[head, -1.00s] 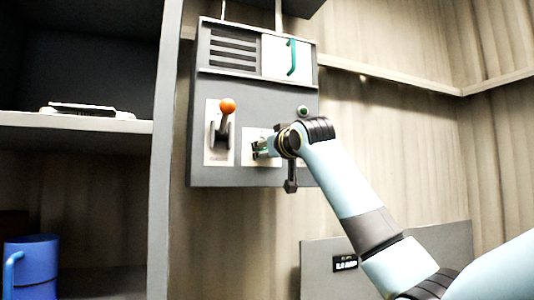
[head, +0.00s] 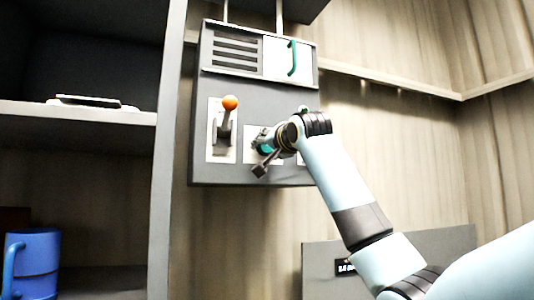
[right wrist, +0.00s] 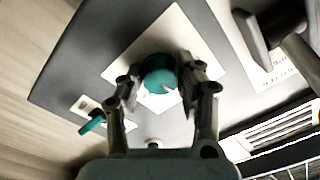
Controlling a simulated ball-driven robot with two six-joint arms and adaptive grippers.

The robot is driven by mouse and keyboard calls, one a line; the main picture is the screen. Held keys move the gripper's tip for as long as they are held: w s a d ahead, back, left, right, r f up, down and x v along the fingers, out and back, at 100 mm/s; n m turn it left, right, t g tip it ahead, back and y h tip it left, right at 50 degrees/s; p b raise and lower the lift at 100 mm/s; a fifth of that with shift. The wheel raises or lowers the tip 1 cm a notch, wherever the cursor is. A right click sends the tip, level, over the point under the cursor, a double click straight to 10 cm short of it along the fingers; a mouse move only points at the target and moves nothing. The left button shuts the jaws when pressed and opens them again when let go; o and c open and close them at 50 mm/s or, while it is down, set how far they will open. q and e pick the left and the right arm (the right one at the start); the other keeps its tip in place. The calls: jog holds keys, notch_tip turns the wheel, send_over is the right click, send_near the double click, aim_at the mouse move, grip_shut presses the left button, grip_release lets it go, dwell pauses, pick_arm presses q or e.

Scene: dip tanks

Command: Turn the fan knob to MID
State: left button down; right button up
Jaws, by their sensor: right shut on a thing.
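The fan knob is a round teal knob (right wrist: 159,76) with a pale pointer mark, on a white plate (right wrist: 118,62) on the grey control panel. In the right wrist view my right gripper (right wrist: 157,80) has a finger on each side of the knob and is shut on it. In the head view the right gripper (head: 264,147) is at the panel's lower middle, and the knob is mostly hidden behind it. The plate's lettering is not readable, so I cannot tell the setting. My left gripper is not in view.
The grey panel (head: 262,97) carries an orange-tipped lever (head: 229,103) left of the knob and a door with a green handle (head: 292,58) above. A small teal switch (right wrist: 92,124) sits beside the knob. Grey shelves (head: 80,110) with a blue mug (head: 36,262) stand at left.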

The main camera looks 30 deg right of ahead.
jog(key=shift+m, duration=0.6)
jog(key=o, duration=1.1)
jog(key=shift+o, duration=0.2)
jog(key=shift+s, duration=0.1)
jog(key=v, duration=1.1)
jog(key=shift+s+a, duration=0.2)
jog(key=shift+s, duration=0.15)
jog(key=shift+f, duration=0.1)
